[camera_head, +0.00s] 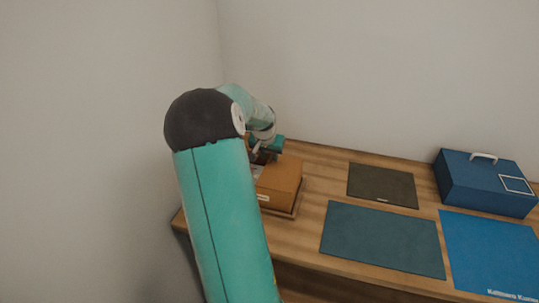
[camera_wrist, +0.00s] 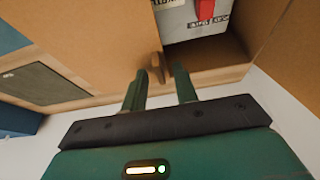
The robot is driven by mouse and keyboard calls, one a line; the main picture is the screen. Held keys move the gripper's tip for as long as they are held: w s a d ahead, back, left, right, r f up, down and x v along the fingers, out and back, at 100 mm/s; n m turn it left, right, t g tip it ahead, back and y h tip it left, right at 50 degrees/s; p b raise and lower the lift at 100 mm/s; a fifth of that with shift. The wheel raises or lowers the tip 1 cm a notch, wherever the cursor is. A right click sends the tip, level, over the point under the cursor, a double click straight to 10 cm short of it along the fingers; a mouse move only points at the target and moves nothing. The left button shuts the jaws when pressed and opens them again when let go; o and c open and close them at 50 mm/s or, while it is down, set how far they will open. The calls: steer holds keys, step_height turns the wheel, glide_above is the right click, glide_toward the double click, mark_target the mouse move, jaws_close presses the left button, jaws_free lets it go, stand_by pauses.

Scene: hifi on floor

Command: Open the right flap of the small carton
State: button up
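The small carton (camera_head: 281,182) stands at the left end of the table in the head view, partly hidden by my arm. In the wrist view, a brown cardboard panel (camera_wrist: 95,38) lies left of the carton's opening, and another panel (camera_wrist: 287,62) rises on the right. A small brown tab (camera_wrist: 157,68) sticks up at the opening's left edge. My gripper (camera_wrist: 160,84) is open, its two green fingers apart, with the tab just beyond and between the fingertips. I cannot tell whether they touch it. In the head view my gripper (camera_head: 265,150) is at the carton's far top edge.
Inside the opening is a pale printed item (camera_wrist: 196,20) with a red part. Right of the carton lie a dark mat (camera_head: 381,185), a teal mat (camera_head: 381,238) and a blue mat (camera_head: 495,250). A blue box (camera_head: 484,183) with a handle stands at the back right. Walls are behind and left.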

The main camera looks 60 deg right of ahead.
jaws_close()
